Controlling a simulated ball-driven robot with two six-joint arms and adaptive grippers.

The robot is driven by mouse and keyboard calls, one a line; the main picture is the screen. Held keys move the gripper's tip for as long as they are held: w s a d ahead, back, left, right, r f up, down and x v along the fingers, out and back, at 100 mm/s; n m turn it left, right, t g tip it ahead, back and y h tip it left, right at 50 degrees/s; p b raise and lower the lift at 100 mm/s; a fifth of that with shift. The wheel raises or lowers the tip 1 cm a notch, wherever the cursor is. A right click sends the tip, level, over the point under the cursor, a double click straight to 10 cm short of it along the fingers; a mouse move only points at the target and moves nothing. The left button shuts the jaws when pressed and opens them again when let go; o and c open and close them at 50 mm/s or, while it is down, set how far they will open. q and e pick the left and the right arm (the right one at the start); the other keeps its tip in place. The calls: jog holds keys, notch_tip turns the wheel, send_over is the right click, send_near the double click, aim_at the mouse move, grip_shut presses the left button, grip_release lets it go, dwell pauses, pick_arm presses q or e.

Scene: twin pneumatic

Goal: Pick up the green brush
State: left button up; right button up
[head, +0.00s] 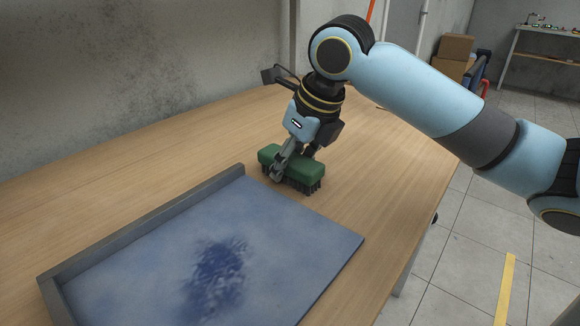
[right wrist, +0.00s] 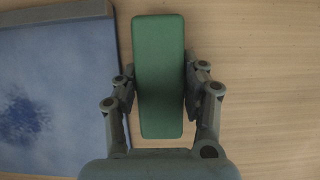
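The green brush (head: 300,170) has a green block back and dark bristles pointing down. In the head view it is at the table surface, just beyond the blue board. My right gripper (head: 292,165) comes down over it with a finger on each long side. In the right wrist view the brush (right wrist: 160,75) lies lengthwise between the fingers of my right gripper (right wrist: 160,85), which look pressed against both its sides. Whether the bristles still touch the table is hard to tell. My left gripper is in neither view.
A blue board (head: 270,262) with a dark smudge and a raised grey rim (head: 150,228) lies beside the brush on the wooden table (head: 130,180). A stained wall runs along the back. The table's right edge drops to a tiled floor. Cardboard boxes (head: 453,58) stand farther off.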

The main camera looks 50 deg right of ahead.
jog(key=c, duration=0.6)
jog(key=shift+o, duration=0.2)
jog(key=shift+r, duration=0.15)
jog(key=shift+r, duration=0.65)
notch_tip(320, 180, up, 3)
jog(key=shift+p, duration=0.5)
jog(key=s+a+r+p, duration=0.1)
jog(key=s+r+p, duration=0.6)
jog(key=s, duration=0.4)
jog(key=shift+s+a+p, duration=0.15)
jog(key=shift+s+p, duration=0.15)
jog(key=shift+p, duration=0.6)
